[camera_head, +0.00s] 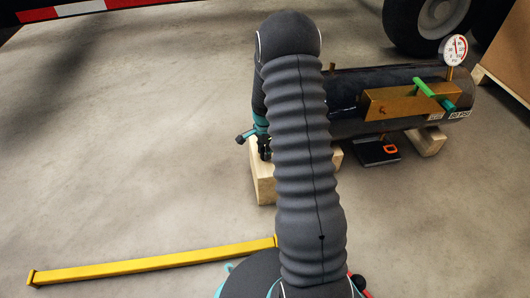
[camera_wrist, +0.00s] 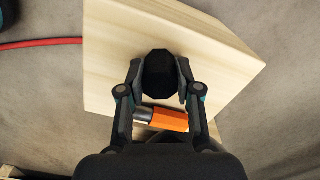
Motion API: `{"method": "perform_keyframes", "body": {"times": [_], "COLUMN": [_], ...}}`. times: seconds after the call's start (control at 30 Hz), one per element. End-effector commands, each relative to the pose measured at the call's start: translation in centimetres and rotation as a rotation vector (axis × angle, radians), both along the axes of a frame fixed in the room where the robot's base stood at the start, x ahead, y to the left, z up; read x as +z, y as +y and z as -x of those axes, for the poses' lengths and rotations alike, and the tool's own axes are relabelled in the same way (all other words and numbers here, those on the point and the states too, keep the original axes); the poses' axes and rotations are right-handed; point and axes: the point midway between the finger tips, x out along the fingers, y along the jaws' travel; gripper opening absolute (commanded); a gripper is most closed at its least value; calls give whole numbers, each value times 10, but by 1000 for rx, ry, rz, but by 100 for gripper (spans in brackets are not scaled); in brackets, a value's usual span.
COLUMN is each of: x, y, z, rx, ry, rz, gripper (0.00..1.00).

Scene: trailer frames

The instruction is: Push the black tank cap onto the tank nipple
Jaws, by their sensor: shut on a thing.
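A black, many-sided cap (camera_wrist: 159,78) sits between the fingers of my gripper (camera_wrist: 160,66) in the wrist view, and the fingers are shut on it from both sides. Under it in that view is a pale wooden block (camera_wrist: 105,65). In the head view my gripper (camera_head: 263,150) points down over the wooden block (camera_head: 262,185), beside the left end of the dark tank (camera_head: 350,84). My arm covers that end of the tank. The tank nipple cannot be made out in either view, and the cap is not clear in the head view.
An orange part with a metal end (camera_wrist: 168,120) lies behind the fingers. A red hose (camera_wrist: 40,43) runs at left. The tank carries a gauge (camera_head: 453,50) and green-handled valve (camera_head: 437,94). A yellow bar (camera_head: 150,264) lies on the floor. Open floor is at left.

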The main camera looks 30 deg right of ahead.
Motion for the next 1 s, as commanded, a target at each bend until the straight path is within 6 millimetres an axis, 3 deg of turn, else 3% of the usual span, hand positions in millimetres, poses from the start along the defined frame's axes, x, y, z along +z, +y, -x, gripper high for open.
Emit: {"method": "perform_keyframes", "body": {"times": [0.17, 0.37, 0.7, 1.0], "x": [13, 47, 88, 107], "y": [0, -3, -59, -84], "z": [-1, 2, 52, 75], "rx": [0, -2, -4, -2], "ry": [-2, -3, -1, 0], "rz": [1, 1, 1, 0], "gripper": [3, 3, 3, 3]}}
